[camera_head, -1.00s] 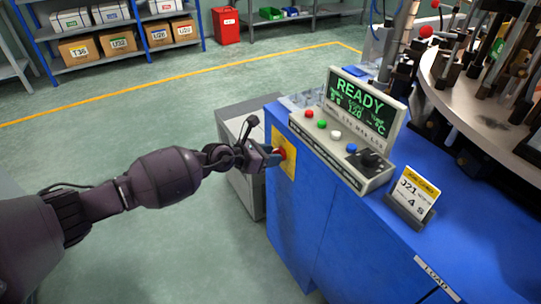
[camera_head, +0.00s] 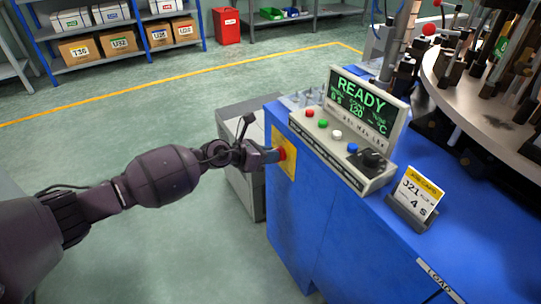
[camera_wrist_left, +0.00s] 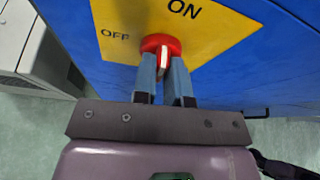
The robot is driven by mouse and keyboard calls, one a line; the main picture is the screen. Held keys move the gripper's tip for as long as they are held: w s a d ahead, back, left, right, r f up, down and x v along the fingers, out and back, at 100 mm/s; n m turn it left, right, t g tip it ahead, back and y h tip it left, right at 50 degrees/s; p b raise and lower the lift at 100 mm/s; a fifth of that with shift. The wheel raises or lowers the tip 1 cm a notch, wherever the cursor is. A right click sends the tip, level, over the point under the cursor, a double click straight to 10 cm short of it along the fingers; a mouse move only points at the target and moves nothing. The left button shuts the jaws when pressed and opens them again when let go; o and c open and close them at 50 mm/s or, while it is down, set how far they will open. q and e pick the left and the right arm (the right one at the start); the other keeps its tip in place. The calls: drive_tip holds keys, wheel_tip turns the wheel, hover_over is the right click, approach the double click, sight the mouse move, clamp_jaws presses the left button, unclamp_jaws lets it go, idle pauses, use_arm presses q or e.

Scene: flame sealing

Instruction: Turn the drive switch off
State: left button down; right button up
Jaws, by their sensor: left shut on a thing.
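The drive switch is a red rotary knob (camera_head: 283,153) on a yellow plate (camera_head: 289,168) on the left side of the blue machine cabinet. In the left wrist view, the red knob (camera_wrist_left: 152,42) has a pale line on its grip, which runs nearly up and down the picture. The plate (camera_wrist_left: 120,18) reads ON at the top and OFF to the left of the knob. My left gripper (camera_head: 277,154) is shut on the knob's grip, with one finger on each side (camera_wrist_left: 163,68). My right gripper is not in view.
A control panel (camera_head: 335,135) with several coloured buttons and a READY screen (camera_head: 362,100) stands on the cabinet top. A card holder (camera_head: 412,200) is at its right. A grey cabinet (camera_head: 240,185) stands behind my left gripper. The floor at left is open.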

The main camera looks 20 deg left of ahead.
use_arm(q)
drive_tip(key=shift+w+a+f+n+g+h+b, duration=0.15)
drive_tip(key=shift+n+h+b, duration=0.3)
drive_tip(key=shift+n+h, duration=1.15)
drive_tip(key=shift+a+f+n+g+h+b, duration=0.1)
drive_tip(key=shift+f+n+g+h+b, duration=0.3)
drive_tip(key=shift+n, duration=2.05)
drive_tip(key=shift+w+a+f+n+g+h+b, duration=0.1)
drive_tip(key=shift+n+h+b, duration=0.35)
drive_tip(key=shift+n+h, duration=1.25)
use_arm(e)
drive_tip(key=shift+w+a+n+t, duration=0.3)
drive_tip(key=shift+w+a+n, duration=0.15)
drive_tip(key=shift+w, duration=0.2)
use_arm(q)
drive_tip(key=shift+n+y, duration=0.3)
drive_tip(key=shift+n, duration=0.15)
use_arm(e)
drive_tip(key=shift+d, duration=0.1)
use_arm(q)
drive_tip(key=c, duration=1.2)
unclamp_jaws()
drive_tip(key=shift+o, duration=0.2)
drive_tip(key=shift+r, duration=0.1)
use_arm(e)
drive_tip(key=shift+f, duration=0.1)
